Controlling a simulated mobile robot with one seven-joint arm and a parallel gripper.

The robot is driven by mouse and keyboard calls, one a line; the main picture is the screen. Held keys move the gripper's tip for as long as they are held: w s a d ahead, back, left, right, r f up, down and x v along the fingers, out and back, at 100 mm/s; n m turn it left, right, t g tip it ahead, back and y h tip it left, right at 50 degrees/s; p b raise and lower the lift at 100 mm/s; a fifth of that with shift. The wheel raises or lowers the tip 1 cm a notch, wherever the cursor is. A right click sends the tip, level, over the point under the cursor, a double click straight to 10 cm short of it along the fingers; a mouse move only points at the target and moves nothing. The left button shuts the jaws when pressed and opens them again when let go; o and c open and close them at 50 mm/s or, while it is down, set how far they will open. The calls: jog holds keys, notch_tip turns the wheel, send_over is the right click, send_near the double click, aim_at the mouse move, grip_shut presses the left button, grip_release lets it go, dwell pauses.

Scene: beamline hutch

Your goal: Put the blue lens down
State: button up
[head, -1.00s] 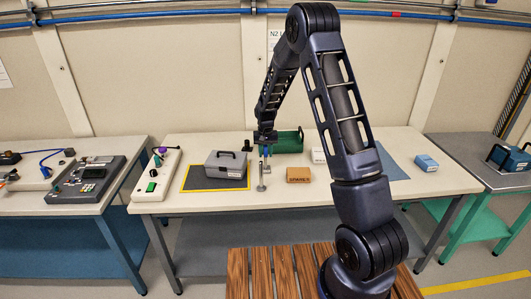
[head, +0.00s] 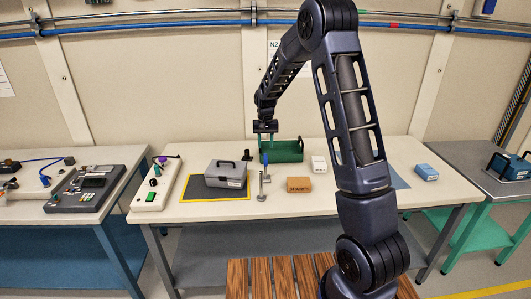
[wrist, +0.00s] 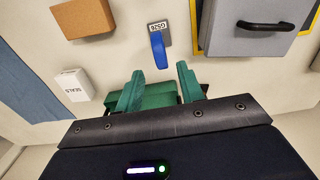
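The blue lens (wrist: 159,50) stands on the tabletop at a small grey plate (wrist: 158,28) with a printed label. In the head view the lens (head: 266,158) shows as a small upright blue piece in front of the green tray. My gripper (wrist: 160,82) is open, its two green fingers well apart with nothing held between them. In the head view my gripper (head: 265,136) hangs above the lens, clear of it. The lens's lower end is hard to make out.
A grey case (head: 227,172) on a yellow-edged mat stands left of the lens. A silver post (head: 262,186) stands in front. A brown SPARES box (head: 299,184) and a white SEALS box (head: 319,163) are to the right. The green tray (head: 285,151) is behind.

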jog(key=shift+r, duration=0.95)
jog(key=shift+s+d+r, duration=0.1)
jog(key=shift+d+r, duration=0.05)
jog(key=shift+r, duration=0.15)
jog(key=s+d+r+t, duration=0.2)
jog(key=s+d+r, duration=1)
jog(key=s+r, duration=0.5)
jog(key=s+d+t, duration=0.1)
jog(key=s+d, duration=0.3)
jog(key=s, duration=0.7)
jog(key=s+d+r+t, duration=0.1)
jog(key=s+d, duration=0.2)
jog(key=s, duration=0.9)
jog(key=shift+s+d+r+t, duration=0.2)
jog(key=shift+d+r+t, duration=0.1)
jog(key=shift+d, duration=0.1)
dwell(2.4)
